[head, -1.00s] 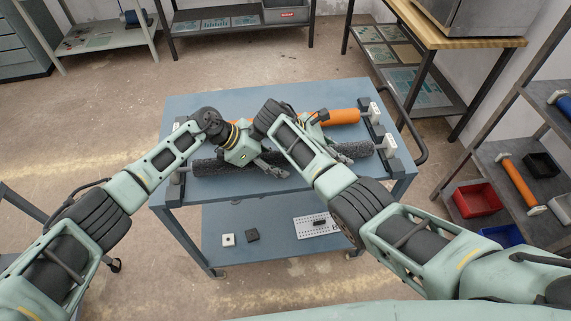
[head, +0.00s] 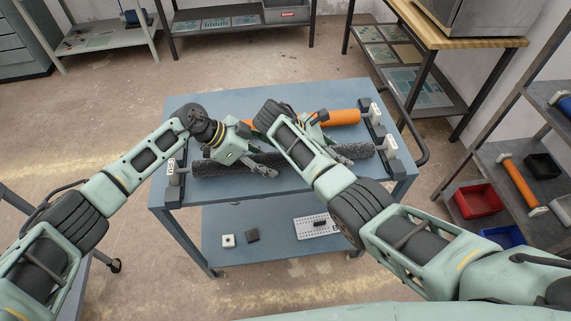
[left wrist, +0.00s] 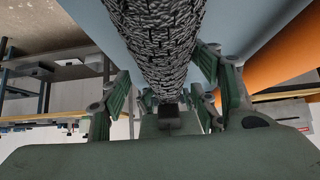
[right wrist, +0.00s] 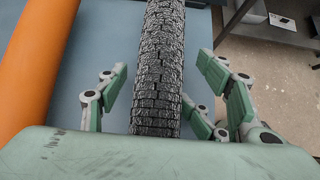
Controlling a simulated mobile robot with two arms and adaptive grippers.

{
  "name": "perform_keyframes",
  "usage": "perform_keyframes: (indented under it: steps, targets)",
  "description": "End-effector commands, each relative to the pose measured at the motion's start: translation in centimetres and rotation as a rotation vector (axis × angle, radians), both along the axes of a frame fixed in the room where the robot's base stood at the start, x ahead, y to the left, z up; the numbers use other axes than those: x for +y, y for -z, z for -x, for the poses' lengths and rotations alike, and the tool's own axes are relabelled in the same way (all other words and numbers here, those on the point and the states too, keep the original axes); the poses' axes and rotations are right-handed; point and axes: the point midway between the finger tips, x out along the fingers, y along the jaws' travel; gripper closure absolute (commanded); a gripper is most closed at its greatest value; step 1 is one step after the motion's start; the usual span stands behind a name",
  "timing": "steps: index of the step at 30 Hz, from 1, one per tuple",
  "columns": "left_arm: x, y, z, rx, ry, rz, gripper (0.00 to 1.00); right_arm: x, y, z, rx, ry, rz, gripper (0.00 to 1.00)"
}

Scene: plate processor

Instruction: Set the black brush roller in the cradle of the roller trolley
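The black brush roller (head: 355,151) lies across the front of the blue roller trolley (head: 290,190). Its ends are at the left cradle support (head: 173,172) and the right cradle support (head: 389,146); I cannot tell whether both shaft ends are fully seated. My left gripper (head: 268,171) is over the roller's middle-left part, and in the left wrist view its spread fingers stand either side of the roller (left wrist: 155,40). My right gripper (right wrist: 163,85) is open around the roller in the right wrist view, with gaps on both sides.
An orange roller (head: 343,117) lies behind the black one, on the same trolley. The lower shelf (head: 270,260) holds small blocks and a perforated plate (head: 317,226). A rack with a red bin (head: 475,200) stands at the right.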

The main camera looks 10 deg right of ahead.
Motion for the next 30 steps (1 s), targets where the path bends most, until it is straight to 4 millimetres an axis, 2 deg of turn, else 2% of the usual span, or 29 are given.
perform_keyframes:
  steps: [1,6,13,17,24,30]
  targets:
    - [0.6,-0.8,-0.1,-0.006,0.001,0.002,0.44,0.9,1.0,0.4,0.009,-0.007,-0.028,0.44]
    - [1.7,-2.7,0.1,-0.011,0.004,0.008,0.44,0.9,1.0,0.4,0.008,-0.006,-0.028,0.44]
    - [2.2,-3.7,0.1,-0.013,0.004,0.011,0.44,1.2,0.6,0.3,0.006,-0.008,-0.028,0.44]
    - [2.2,-3.8,0.1,-0.013,0.004,0.012,0.44,2.2,-0.6,0.3,0.004,-0.008,-0.025,0.44]
    - [2.2,-3.9,0.1,-0.014,0.004,0.013,0.44,4.4,-3.8,0.4,-0.003,-0.005,-0.014,0.44]
    - [2.2,-3.9,0.1,-0.015,0.005,0.013,0.44,5.5,-5.4,0.4,-0.005,-0.002,-0.008,0.44]
